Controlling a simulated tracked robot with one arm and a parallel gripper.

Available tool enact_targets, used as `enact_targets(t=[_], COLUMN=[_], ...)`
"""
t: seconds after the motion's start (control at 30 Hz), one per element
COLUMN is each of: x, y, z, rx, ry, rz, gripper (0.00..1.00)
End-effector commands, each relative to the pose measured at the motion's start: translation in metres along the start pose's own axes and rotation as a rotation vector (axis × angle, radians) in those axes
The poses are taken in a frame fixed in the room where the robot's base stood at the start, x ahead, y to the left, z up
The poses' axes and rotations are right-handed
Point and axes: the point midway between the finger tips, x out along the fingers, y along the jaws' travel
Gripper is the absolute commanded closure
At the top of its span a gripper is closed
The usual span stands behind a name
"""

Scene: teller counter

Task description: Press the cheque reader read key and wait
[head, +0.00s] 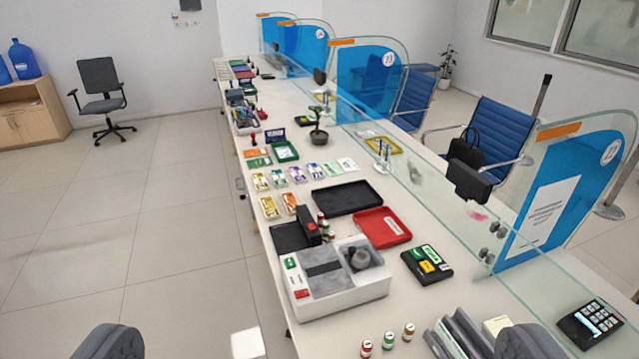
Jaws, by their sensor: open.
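I cannot tell for sure which device is the cheque reader. A small black device (427,267) with a green label or key (428,253) and yellow ones stands on the counter, right of centre. Left of it is a large white and grey machine (345,302) with a green patch (290,263) and a red patch (301,294) on its left edge. The lettering is too small to read. My gripper (318,343) shows as two dark rounded fingertips at the bottom left and right edges. It is open, with wide space between the tips, and touches neither device.
The long counter (290,200) runs away from me. A red tray (382,228) and a black tray (346,198) lie behind the devices. A glass screen (440,205) lines the right side.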

Motion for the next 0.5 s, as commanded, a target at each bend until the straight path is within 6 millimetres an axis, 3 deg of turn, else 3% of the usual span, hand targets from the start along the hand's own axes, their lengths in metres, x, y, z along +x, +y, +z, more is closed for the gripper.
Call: enact_targets(t=[0.03,0.07,0.33,0.37,0.5], x=[0.0001,0.0001,0.0005,0.0005,0.0006], y=[0.0002,0.0002,0.0005,0.0005,0.0005], z=[0.0,0.0,0.0008,0.0009,0.0009], rx=[0.0,0.0,-0.001,-0.001,-0.001], ry=[0.0,0.0,-0.001,-0.001,-0.001], rz=[0.0,0.0,0.001,0.001,0.001], gripper=[0.11,0.19,0.95,1.0,1.0])
